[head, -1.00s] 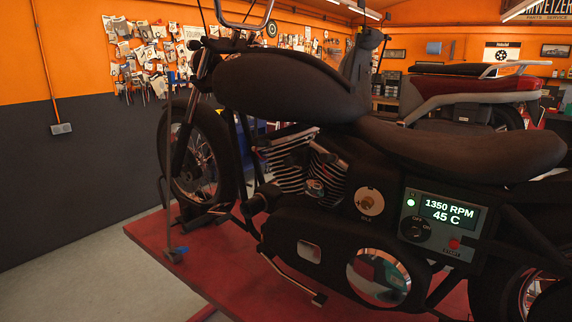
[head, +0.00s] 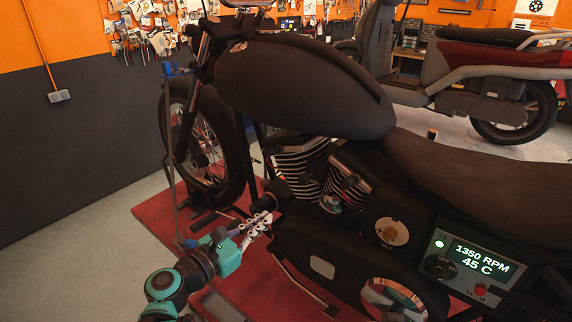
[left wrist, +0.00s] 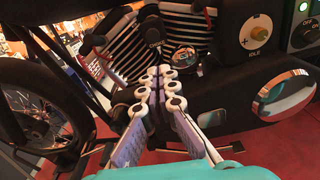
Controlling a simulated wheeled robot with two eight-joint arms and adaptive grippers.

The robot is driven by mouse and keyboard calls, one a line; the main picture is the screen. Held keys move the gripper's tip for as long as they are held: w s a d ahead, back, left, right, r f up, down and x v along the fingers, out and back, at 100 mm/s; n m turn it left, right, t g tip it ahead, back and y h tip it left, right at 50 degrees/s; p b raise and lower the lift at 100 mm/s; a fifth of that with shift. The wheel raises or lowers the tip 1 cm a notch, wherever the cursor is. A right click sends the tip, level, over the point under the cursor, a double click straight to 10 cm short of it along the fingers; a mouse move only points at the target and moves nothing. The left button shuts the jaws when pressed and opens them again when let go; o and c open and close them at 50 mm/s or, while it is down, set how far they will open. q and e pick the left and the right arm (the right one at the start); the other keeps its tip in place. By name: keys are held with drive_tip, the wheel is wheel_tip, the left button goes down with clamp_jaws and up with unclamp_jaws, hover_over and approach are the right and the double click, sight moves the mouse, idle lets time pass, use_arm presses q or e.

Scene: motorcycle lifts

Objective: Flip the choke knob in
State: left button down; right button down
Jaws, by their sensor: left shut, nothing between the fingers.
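My left gripper (head: 266,218) is low at the left of the engine, near a dark cylindrical part (head: 270,196). In the left wrist view the gripper (left wrist: 164,74) has its fingers together, empty, pointing towards the engine. My right gripper is not in view.
The brass idle dial (head: 391,232) and the control panel (head: 468,262), reading 1350 RPM and 45 C, are right of the knob. A round chrome cover (head: 394,298) is below. The front wheel (head: 203,145) stands left on the red lift (head: 152,212). Grey floor is clear at left.

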sight(302, 181)
use_arm(q)
drive_tip(key=shift+w+a+r+n+t, duration=0.1)
drive_tip(key=shift+a+r+n+t, duration=0.05)
drive_tip(key=shift+r+n, duration=0.2)
drive_tip(key=shift+w+a+r+n+t, duration=0.1)
drive_tip(key=shift+r+n+t, duration=0.05)
drive_tip(key=shift+r+n, duration=0.15)
drive_tip(key=x, duration=1.4)
drive_tip(key=shift+w+b, duration=0.1)
drive_tip(key=shift+b, duration=0.2)
drive_tip(key=shift+b+x, duration=0.3)
drive_tip(key=shift+x, duration=1.05)
